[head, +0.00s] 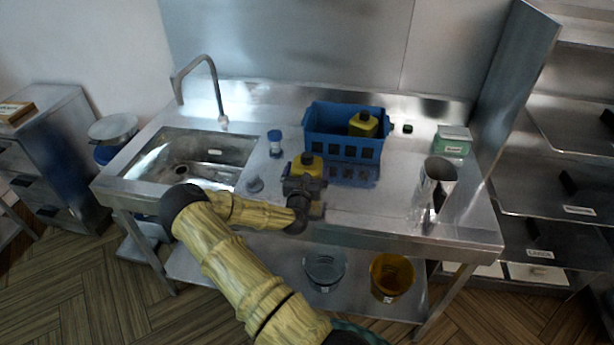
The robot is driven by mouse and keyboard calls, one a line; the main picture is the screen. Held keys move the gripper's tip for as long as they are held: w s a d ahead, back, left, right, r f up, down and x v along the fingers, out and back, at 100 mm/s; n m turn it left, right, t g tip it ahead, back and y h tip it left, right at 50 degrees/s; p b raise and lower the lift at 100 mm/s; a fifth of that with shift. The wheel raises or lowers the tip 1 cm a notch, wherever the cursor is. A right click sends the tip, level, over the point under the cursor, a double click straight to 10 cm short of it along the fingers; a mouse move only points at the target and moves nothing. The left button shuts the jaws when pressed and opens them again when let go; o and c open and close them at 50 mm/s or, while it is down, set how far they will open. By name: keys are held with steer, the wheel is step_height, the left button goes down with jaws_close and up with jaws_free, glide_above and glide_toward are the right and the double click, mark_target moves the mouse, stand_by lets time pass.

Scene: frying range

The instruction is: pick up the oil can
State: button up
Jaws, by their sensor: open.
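Two yellow cans with dark caps show in the head view, and I cannot tell from any label which is the oil can. One yellow can (308,163) stands on the steel counter in front of the blue basket. My gripper (306,182) is open, right at this can on its near side, and hides its lower part. I cannot tell whether the fingers are around it or touching it. The other yellow can (363,123) stands inside the blue basket (343,148), toward its right end.
A sink (190,160) with a tap lies left. A green-and-white box (452,141) and metal cup (436,177) stand right. Counter between basket and cup is clear.

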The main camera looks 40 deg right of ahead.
mark_target(307, 155)
steer(key=c, duration=1.1)
step_height(307, 155, up, 10)
steer(key=shift+r+b, duration=0.1)
steer(key=shift+b, duration=0.75)
